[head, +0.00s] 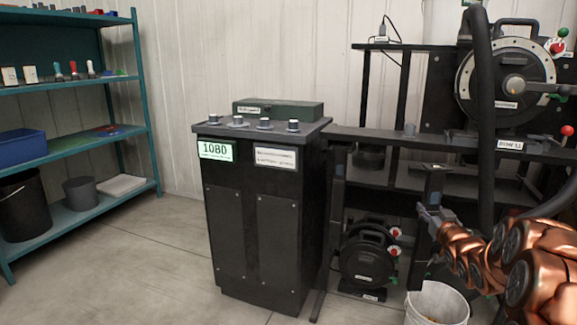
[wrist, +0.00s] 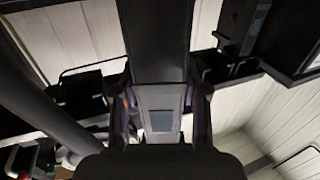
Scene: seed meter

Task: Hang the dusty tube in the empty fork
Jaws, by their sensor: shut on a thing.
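My gripper (head: 431,212) is in the right part of the head view, in front of the black metal frame and above the floor. It is shut on a long dark tube (wrist: 157,45). In the wrist view the tube runs up the picture between both fingers (wrist: 163,105), with a grey section and a small square window nearest me. In the head view a dark upright piece (head: 434,182) at the gripper seems to be this tube. Dust on it cannot be made out. I cannot pick out the empty fork for certain.
A black cabinet (head: 228,225) with knobs stands left of the frame beam (head: 372,136). A round meter (head: 505,85) sits at upper right, another (head: 368,257) low down. A thick black hose (head: 484,110) hangs close to my arm. A white bucket (head: 440,310) stands below. Left floor is clear.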

